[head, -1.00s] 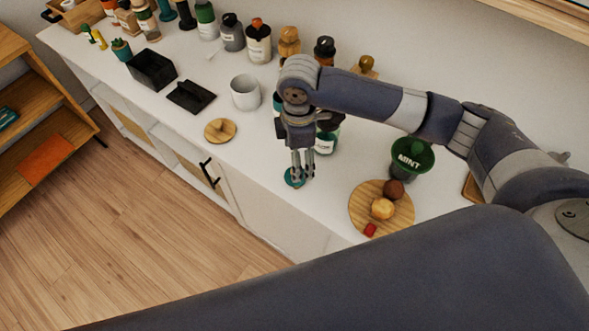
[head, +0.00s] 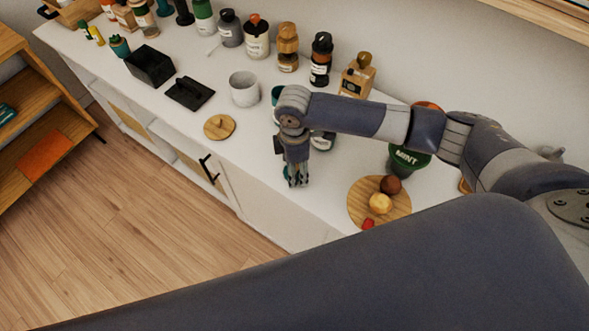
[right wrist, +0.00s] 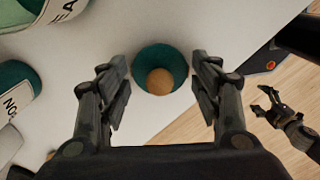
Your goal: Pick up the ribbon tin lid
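A round teal lid with a wooden knob (right wrist: 160,81), taken as the ribbon tin lid, lies on the white counter near its front edge. It has no readable label. My right gripper (head: 297,182) points down over it in the head view and hides most of it. In the right wrist view its two fingers stand apart on either side of the lid, with clear gaps. The gripper is open and empty. My left gripper (right wrist: 262,108) shows at the right of the right wrist view, above the floor, with fingers spread; it is outside the head view.
A wooden board (head: 365,210) with small round items and a red piece is right of the gripper. A green MINT container (head: 409,157) stands behind it. Another wooden lid (head: 219,127), a white cup (head: 244,88), a black box (head: 150,65) and several bottles line the counter.

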